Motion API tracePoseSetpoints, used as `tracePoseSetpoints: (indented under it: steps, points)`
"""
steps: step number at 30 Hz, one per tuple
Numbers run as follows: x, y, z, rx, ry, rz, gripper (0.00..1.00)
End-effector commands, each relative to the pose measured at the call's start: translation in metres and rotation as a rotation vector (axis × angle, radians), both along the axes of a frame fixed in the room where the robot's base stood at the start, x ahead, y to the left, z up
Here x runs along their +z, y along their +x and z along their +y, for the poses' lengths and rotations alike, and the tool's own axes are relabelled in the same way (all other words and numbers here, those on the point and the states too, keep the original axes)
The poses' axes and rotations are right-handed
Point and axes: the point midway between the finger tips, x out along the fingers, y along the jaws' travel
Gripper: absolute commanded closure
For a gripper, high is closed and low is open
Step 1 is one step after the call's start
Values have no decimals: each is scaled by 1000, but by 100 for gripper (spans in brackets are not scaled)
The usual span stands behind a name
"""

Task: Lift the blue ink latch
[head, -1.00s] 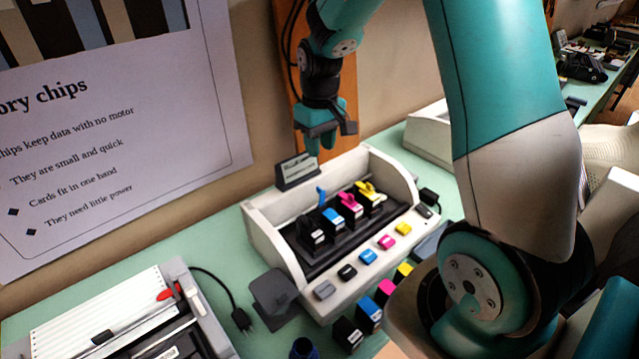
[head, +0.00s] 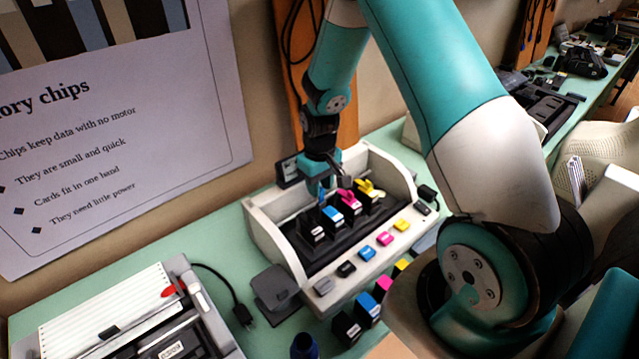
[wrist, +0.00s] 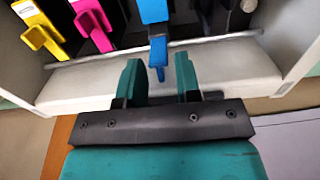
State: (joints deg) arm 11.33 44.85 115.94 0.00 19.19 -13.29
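The printer (head: 262,232) is an open white case with a row of ink cartridges inside. The blue ink latch (wrist: 155,20) shows at the top middle of the wrist view, its narrow tip pointing down between the two teal fingers. My gripper (wrist: 158,68) is open, with one finger on each side of that tip and a visible gap to each. In the head view my gripper (head: 324,188) is lowered over the blue cartridge (head: 332,213) and mostly hides the blue latch. Whether the fingers touch it cannot be seen there.
The magenta latch (wrist: 92,20) and yellow latch (wrist: 42,35) stand close beside the blue one. The printer's white back wall (wrist: 220,62) lies under the fingers. Coloured buttons (head: 367,253) line the front. Loose cartridges (head: 367,308) stand before it.

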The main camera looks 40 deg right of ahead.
Motion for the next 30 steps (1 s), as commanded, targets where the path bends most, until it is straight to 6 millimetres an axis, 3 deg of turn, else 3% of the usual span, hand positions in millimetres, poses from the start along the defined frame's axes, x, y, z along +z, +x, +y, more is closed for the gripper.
tracePoseSetpoints:
  steps: [1,4,25,26,27,30]
  points:
    - [0,0,0,0,0,0,80]
    - [0,0,0,0,0,0,100]
    - [0,8,0,0,-5,134,100]
    - [0,8,0,0,-5,133,74]
    - [0,8,0,0,-5,133,68]
    - [0,8,0,0,-5,133,68]
